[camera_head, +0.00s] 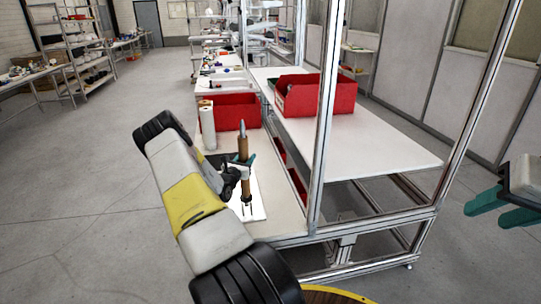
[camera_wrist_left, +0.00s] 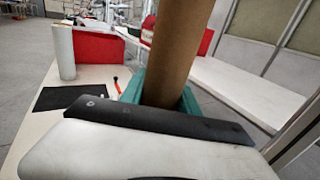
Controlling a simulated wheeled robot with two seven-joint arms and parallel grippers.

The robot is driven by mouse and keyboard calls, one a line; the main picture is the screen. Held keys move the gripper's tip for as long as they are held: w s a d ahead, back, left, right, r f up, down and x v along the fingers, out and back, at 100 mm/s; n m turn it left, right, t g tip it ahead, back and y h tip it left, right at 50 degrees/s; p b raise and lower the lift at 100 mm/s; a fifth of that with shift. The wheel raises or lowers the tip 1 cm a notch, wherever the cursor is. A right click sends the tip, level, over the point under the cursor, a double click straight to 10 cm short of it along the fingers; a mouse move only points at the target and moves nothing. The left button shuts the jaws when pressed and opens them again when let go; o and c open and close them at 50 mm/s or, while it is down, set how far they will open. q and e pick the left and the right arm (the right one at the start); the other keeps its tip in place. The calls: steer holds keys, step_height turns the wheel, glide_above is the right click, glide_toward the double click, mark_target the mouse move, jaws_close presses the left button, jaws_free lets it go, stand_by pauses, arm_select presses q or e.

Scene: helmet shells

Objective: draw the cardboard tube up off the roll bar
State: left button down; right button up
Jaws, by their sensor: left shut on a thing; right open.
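The brown cardboard tube (camera_head: 244,148) stands upright around the roll bar (camera_head: 242,126), whose grey tip shows above the tube's top in the head view. The tube also fills the upper middle of the left wrist view (camera_wrist_left: 180,50). My left gripper (camera_head: 245,161) is shut on the tube, its teal fingers on either side of it; they also show in the left wrist view (camera_wrist_left: 163,92). My right gripper (camera_head: 492,206) is open and empty at the right edge, well away from the tube.
A white roll (camera_head: 207,127) stands on the bench behind the tube. A red bin (camera_head: 232,110) stands beside it, and another red bin (camera_head: 340,95) is on the white table (camera_head: 385,140) to the right. A metal frame post (camera_head: 325,120) rises close to the right of the tube.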

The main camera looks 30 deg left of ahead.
arm_select(q)
step_height(320, 180, up, 13)
steer(key=shift+s+d, duration=0.2)
stand_by(1.0)
step_height(320, 180, up, 14)
steer(key=shift+s+d, duration=0.15)
steer(key=shift+s, duration=0.05)
stand_by(1.3)
